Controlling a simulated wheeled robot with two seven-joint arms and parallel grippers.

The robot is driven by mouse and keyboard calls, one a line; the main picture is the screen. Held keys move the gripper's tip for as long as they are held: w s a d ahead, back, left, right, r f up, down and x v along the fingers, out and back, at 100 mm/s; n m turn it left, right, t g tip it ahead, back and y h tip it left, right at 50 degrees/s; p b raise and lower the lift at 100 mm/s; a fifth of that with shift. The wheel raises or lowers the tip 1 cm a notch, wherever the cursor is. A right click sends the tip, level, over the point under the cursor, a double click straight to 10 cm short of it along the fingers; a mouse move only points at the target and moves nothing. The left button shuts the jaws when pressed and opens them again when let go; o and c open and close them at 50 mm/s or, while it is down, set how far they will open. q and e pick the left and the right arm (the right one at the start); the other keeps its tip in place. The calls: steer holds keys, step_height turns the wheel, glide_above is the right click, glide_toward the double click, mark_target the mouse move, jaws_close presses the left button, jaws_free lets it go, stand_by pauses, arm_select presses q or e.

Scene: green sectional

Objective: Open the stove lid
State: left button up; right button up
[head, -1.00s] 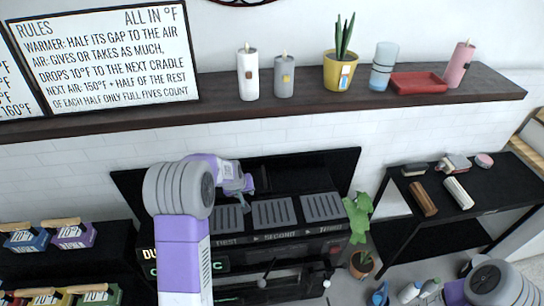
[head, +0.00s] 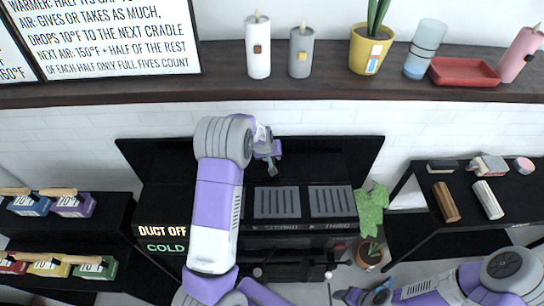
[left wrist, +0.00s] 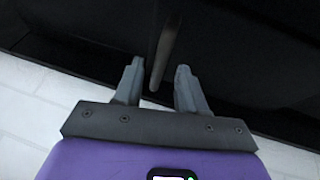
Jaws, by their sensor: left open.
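The black stove (head: 180,215) stands against the wall. Its front reads "DUCT OFF" and "COLD". Grey slotted plates (head: 276,202) lie on its top over labels, of which "THIRD" is clear. A wide black panel (head: 335,155) rises behind the plates; I cannot tell whether it is the lid. My left gripper (head: 272,165) is over the stove's back, in front of this panel. In the left wrist view my left gripper (left wrist: 158,88) is open, with a grey bar-like handle (left wrist: 165,50) between its fingers, apart from both. My right gripper (head: 350,296) is low at the right, its jaws unclear.
A dark shelf (head: 300,90) with candles, a potted plant and a red tray (head: 465,72) runs above the stove. A black side table (head: 425,190) stands right, a leafy plant (head: 371,210) beside the stove. Small labelled boxes (head: 72,206) sit at left.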

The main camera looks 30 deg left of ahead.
arm_select(q)
steer(key=shift+w+f, duration=0.1)
jaws_close()
stand_by(0.4)
